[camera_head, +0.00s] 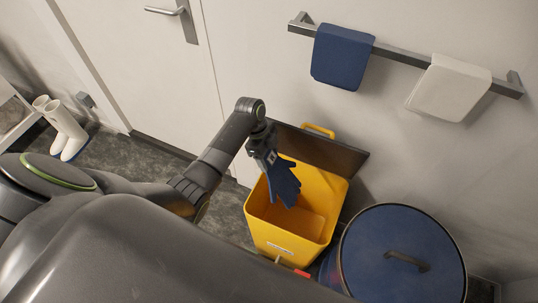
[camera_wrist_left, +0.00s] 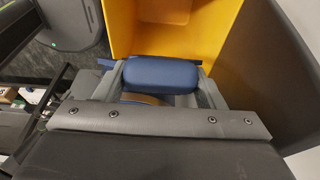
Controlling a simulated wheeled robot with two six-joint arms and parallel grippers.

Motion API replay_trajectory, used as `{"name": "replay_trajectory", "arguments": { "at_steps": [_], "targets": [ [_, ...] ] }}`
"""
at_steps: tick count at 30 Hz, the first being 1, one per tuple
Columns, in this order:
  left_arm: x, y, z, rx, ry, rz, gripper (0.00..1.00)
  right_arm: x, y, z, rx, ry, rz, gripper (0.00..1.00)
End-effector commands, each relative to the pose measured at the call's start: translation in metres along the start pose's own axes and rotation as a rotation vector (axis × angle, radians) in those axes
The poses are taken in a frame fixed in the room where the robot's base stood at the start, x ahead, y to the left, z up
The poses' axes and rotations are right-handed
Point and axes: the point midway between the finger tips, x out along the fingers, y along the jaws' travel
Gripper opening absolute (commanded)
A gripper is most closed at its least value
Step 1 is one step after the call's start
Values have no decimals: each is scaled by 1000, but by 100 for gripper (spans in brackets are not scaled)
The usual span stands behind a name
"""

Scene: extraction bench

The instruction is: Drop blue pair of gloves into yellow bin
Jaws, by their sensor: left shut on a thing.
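The blue pair of gloves (camera_head: 284,184) hangs from my left gripper (camera_head: 264,150), which is shut on it at the cuff end. The fingers point down over the open mouth of the yellow bin (camera_head: 258,226). The bin's dark lid (camera_head: 338,152) stands open at the back, against the wall side. In the left wrist view the blue gloves (camera_wrist_left: 160,74) are between the fingers of my left gripper (camera_wrist_left: 158,88), with the yellow bin (camera_wrist_left: 122,28) beyond them. My right gripper is not in view.
A blue-lidded drum (camera_head: 385,225) stands to the right of the bin. A wall rail (camera_head: 388,52) holds a blue towel (camera_head: 341,58) and a white towel (camera_head: 448,88). A door (camera_head: 130,70) is behind, with white boots (camera_head: 66,130) at far left.

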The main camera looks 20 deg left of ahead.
Motion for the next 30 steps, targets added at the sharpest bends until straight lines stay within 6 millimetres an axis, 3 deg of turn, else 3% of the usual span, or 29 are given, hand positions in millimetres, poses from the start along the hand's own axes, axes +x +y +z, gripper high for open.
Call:
{"name": "replay_trajectory", "arguments": {
  "at_steps": [5,30],
  "targets": [
    [-4,0,-1,-1,3,1,39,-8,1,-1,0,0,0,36],
    [96,0,27,-2,4,1,39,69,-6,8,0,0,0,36]
  ]
}}
